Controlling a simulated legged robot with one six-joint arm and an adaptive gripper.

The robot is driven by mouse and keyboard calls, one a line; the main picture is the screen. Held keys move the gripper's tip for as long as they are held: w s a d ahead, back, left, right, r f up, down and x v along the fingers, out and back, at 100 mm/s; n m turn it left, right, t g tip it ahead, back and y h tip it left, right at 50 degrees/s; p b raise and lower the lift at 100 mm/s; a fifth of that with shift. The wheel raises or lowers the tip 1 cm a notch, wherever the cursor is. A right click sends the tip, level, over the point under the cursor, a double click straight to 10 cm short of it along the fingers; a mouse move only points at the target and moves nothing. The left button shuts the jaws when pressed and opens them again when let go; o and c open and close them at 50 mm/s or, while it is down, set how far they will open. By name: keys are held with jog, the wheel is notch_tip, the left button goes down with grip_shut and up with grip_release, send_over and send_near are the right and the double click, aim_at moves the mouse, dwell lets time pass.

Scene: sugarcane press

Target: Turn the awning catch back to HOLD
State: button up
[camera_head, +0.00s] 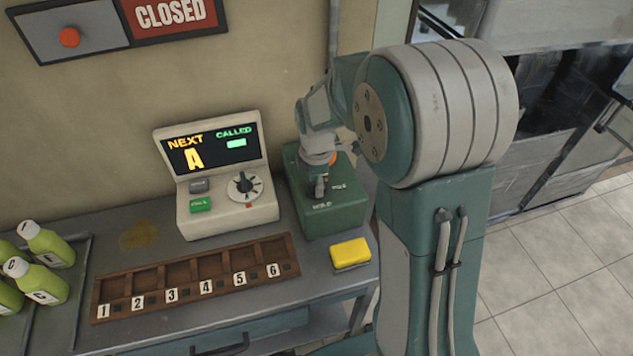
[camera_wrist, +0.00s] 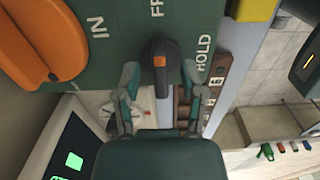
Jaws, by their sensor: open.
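The awning catch (camera_wrist: 158,48) is a dark knob with an orange mark, on a green box (camera_head: 335,222). In the wrist view the word HOLD is to its right and a partly cut-off word starting "FR" is above it. My gripper (camera_wrist: 160,72) is open, with one finger on each side of the catch; I cannot tell whether they touch it. In the head view my gripper (camera_head: 320,178) is over the box top and hides most of the catch. The word HOLD shows on the box's near edge there.
A large orange handle (camera_wrist: 40,45) sits beside the word IN on the same box. A display console (camera_head: 225,180) stands to the left, with a numbered wooden tray (camera_head: 195,280) in front. Green bottles (camera_head: 45,245) stand far left.

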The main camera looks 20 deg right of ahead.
jog(key=shift+f, duration=0.1)
grip_shut()
jog(key=shift+m, duration=0.3)
jog(key=m, duration=0.3)
jog(key=shift+m, duration=0.3)
jog(key=m, duration=0.4)
jog(key=shift+m, duration=0.3)
jog(key=m, duration=0.9)
jog(key=shift+w, duration=0.1)
